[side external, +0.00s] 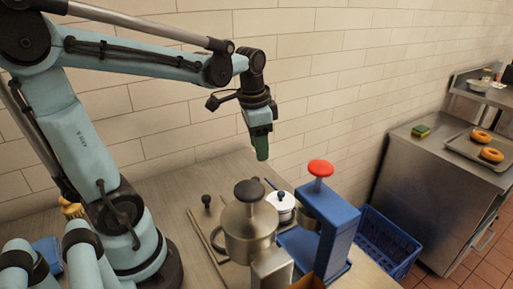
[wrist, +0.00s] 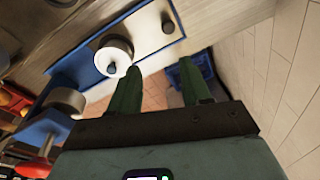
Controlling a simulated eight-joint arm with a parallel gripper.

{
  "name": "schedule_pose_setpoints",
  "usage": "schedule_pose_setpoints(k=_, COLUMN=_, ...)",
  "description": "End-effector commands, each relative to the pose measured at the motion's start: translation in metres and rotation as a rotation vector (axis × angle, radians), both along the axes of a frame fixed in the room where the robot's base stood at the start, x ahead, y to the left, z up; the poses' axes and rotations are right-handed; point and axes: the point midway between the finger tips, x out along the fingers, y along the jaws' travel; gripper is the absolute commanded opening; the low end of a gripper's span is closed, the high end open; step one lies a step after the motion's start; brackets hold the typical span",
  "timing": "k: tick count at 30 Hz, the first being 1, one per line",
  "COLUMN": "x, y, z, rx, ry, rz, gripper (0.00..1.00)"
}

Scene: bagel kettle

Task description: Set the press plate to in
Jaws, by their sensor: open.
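A blue press (side external: 340,238) with a red knob (side external: 320,168) on top stands near the middle of the bench. A white round piece with a dark knob (side external: 281,206), which may be the press plate, sits left of the press column. In the wrist view this white piece (wrist: 113,52) rests on or over a long blue base (wrist: 143,32), out from the press head at lower left. My gripper (side external: 262,150) points down in the air above and behind the press, touching nothing. Its green fingers (wrist: 160,88) are apart and empty.
A metal kettle (side external: 250,228) with a black knob stands directly left of the press. A blue crate (side external: 387,240) is on the right. A steel counter (side external: 430,170) holds a tray (side external: 465,150) with bagels and a sponge (side external: 421,131). The tiled wall is close behind my gripper.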

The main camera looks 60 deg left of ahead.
Motion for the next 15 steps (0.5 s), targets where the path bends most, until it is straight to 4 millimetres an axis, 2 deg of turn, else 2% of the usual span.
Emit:
schedule_pose_setpoints(k=1, x=0.003, y=0.009, z=-0.001, rx=-0.005, ry=0.037, rz=-0.017, gripper=0.48)
schedule_pose_setpoints(k=6, x=0.005, y=0.024, z=-0.005, rx=-0.024, ry=0.117, rz=-0.074, gripper=0.48)
schedule_pose_setpoints(k=11, x=0.006, y=0.027, z=-0.009, rx=-0.029, ry=0.136, rz=-0.089, gripper=0.48)
schedule_pose_setpoints(k=15, x=0.006, y=0.027, z=-0.021, rx=-0.029, ry=0.134, rz=-0.089, gripper=0.48)
